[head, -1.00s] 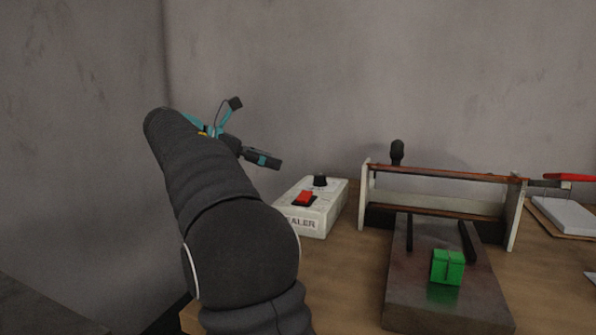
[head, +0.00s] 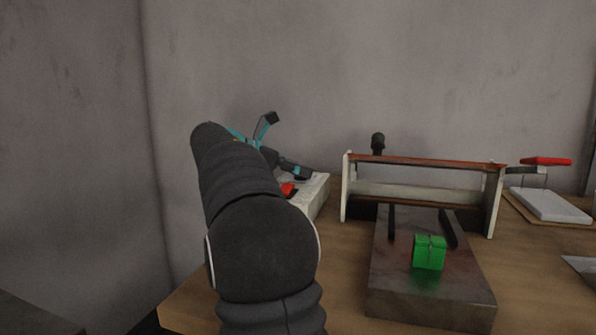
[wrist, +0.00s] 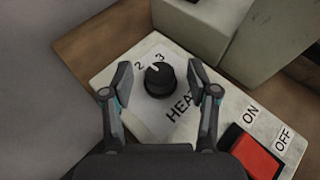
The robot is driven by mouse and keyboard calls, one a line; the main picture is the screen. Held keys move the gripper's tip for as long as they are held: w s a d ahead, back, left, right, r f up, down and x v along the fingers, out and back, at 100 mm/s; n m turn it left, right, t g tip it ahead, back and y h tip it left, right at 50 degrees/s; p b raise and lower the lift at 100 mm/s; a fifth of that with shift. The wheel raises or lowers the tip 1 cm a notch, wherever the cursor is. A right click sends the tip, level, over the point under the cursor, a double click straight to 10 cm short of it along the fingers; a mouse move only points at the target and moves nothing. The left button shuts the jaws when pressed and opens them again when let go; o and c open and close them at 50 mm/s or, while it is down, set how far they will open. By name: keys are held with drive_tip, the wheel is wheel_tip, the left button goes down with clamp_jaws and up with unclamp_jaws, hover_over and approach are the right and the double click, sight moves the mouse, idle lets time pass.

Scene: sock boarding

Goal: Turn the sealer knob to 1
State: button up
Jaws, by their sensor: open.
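The sealer box (head: 314,196) is white and stands on the table at the back left, partly hidden behind my arm in the head view. In the wrist view its black knob (wrist: 159,79) stands on the top face, with the figures 2 and 3 and part of the word HEAT printed around it. The figure 1 is not visible. The knob's pale mark points up and left, near the 3. My gripper (wrist: 161,88) is open, with one finger on each side of the knob and a gap on both sides. In the head view the gripper (head: 287,146) is above the box.
A red ON/OFF switch (wrist: 256,155) sits on the box near my right finger; it also shows in the head view (head: 288,189). The bar sealer frame (head: 425,192) stands to the right. A green block (head: 429,252) lies on a dark metal plate (head: 430,296).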

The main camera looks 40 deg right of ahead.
drive_tip(key=c, duration=1.1)
drive_tip(key=shift+s+r+n+t+h+p, duration=0.1)
drive_tip(key=shift+n+t+h+p, duration=0.1)
drive_tip(key=shift+n+t, duration=0.25)
drive_tip(key=shift+s+n+t+h+p, duration=0.1)
drive_tip(key=shift+n+t+p, duration=0.05)
drive_tip(key=shift+n+t, duration=0.25)
drive_tip(key=shift+n+t+p, duration=0.4)
drive_tip(key=shift+n+t, duration=1.05)
drive_tip(key=shift+t, duration=0.4)
drive_tip(key=o, duration=1.1)
